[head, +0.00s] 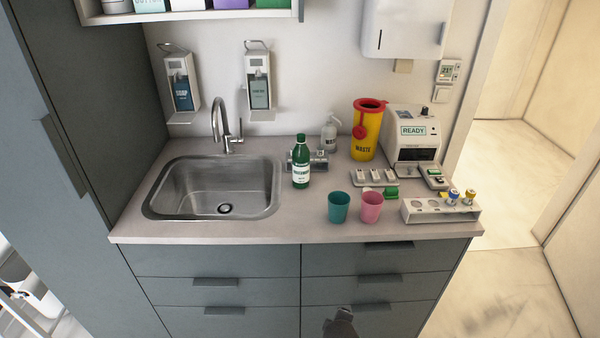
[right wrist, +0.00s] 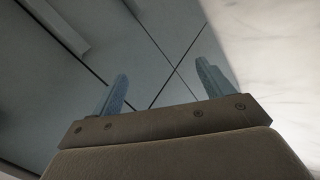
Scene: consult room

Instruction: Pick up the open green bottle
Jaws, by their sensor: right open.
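A green bottle (head: 301,164) with a white label stands upright on the counter, just right of the sink. A dark part of my right arm shows at the bottom of the head view, in front of the drawers and well below the bottle. The bottle is not in the right wrist view. My left gripper is in neither view.
A teal cup (head: 339,208) and a pink cup (head: 372,207) stand front right of the bottle. A small device (head: 318,160) and a pump bottle (head: 329,133) are behind it. The sink (head: 163,199) is left. A yellow waste bin (head: 366,133) and a tube rack (head: 430,214) stand further right.

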